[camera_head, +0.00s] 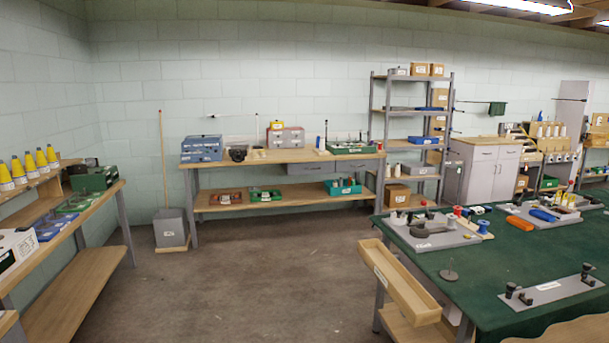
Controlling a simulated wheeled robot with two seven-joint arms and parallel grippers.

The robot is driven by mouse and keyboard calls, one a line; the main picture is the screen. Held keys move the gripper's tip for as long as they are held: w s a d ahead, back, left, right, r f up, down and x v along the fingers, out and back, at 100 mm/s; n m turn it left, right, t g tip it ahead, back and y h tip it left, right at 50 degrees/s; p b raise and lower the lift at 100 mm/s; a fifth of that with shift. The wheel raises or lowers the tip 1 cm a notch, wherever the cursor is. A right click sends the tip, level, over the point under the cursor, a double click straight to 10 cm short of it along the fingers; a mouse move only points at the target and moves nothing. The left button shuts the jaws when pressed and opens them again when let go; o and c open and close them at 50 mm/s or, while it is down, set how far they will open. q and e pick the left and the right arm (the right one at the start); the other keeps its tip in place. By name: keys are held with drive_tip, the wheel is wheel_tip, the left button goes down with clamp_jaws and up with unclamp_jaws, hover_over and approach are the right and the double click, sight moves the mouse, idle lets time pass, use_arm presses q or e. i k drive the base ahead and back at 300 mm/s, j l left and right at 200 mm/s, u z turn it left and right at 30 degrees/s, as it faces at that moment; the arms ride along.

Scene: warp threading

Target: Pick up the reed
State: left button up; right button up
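Neither of my grippers is in view. I cannot make out a comb-like reed with certainty at this distance. A green-topped table (500,258) stands at the right. On its near part lies a flat grey plate (549,291) with a pale label and a pair of dark clamp-like posts at its ends; nothing clearly sits between the posts. Farther back on the table is a grey board (433,240) with dark tools on it, with small blue and red spools beside it. More small items lie at the table's far right, too small to name.
A wooden tray (399,283) hangs on the green table's left side. A long workbench (270,156) with boxes stands at the back wall, a side bench (85,203) with yellow cones at the left. A grey bin (170,228) stands between them. The floor in the middle is clear.

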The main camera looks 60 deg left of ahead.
sight(227, 147)
drive_tip(key=i+j+u, duration=0.1)
drive_tip(key=j+u, duration=0.2)
drive_tip(key=j, duration=0.15)
drive_tip(key=i+j+u, duration=0.15)
drive_tip(key=j+u, duration=0.15)
drive_tip(key=j, duration=0.15)
drive_tip(key=i+j+u, duration=0.45)
drive_tip(key=j+u, duration=0.15)
drive_tip(key=j, duration=0.15)
drive_tip(key=i+j+u, duration=0.8)
drive_tip(key=i+u, duration=0.2)
drive_tip(key=i, duration=0.25)
drive_tip(key=i+u, duration=0.35)
drive_tip(key=i, duration=2.4)
drive_tip(key=i+j, duration=0.15)
drive_tip(key=i, duration=2.2)
drive_tip(key=l+z, duration=0.05)
drive_tip(key=l, duration=0.05)
